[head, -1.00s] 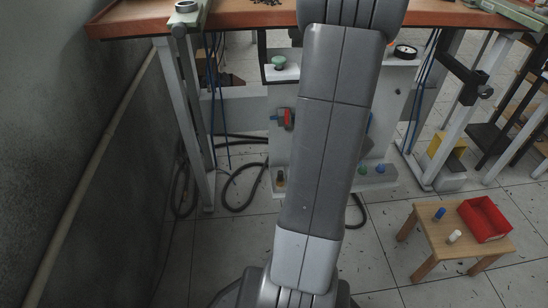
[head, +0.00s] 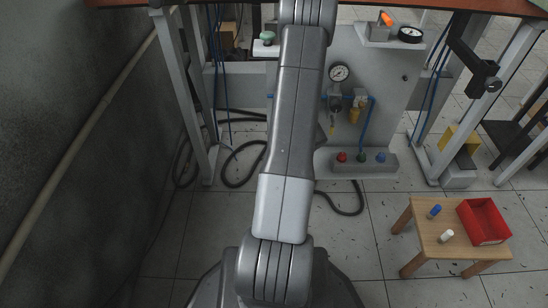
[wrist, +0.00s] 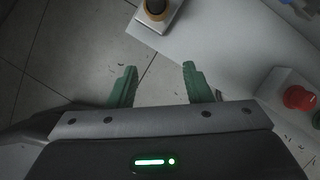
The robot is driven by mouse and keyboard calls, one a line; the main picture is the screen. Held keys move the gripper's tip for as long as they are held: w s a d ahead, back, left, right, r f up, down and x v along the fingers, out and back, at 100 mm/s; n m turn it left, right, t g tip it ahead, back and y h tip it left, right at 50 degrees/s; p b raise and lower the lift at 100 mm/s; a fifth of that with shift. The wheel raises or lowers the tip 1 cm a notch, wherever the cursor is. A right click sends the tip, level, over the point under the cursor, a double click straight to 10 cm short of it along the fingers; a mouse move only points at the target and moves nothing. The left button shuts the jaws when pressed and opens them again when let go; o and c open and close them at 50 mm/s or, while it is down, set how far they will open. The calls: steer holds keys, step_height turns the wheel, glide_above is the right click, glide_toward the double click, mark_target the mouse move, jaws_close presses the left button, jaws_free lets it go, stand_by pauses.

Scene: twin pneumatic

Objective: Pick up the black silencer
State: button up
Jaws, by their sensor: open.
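In the wrist view, a small round black part in a brass-coloured ring, which looks like the black silencer (wrist: 155,6), stands on a pale block at the top edge. It is partly cut off by the frame. My gripper (wrist: 160,66) has two green fingers, spread apart with nothing between them. The black part lies beyond the fingertips, straight ahead in the picture and clear of them. In the head view my arm hides the gripper and this part.
The grey pneumatic panel (head: 375,75) carries gauges and blue tubing, with red, green and blue knobs on its lower ledge (head: 360,164). A red button (wrist: 299,97) is right of my gripper. A wooden stool (head: 458,240) holds blue and white pieces and a red bin (head: 484,222).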

steer(key=w+a+f, duration=0.1)
steer(key=w+a, duration=0.1)
steer(key=w+a+f+b, duration=0.1)
steer(key=w+f, duration=0.1)
steer(key=w, duration=0.1)
steer(key=w+a+f+b, duration=0.1)
steer(key=w+a, duration=0.1)
steer(key=shift+w+a+f, duration=0.3)
steer(key=shift+f, duration=0.05)
jaws_close()
steer(key=shift+r, duration=0.15)
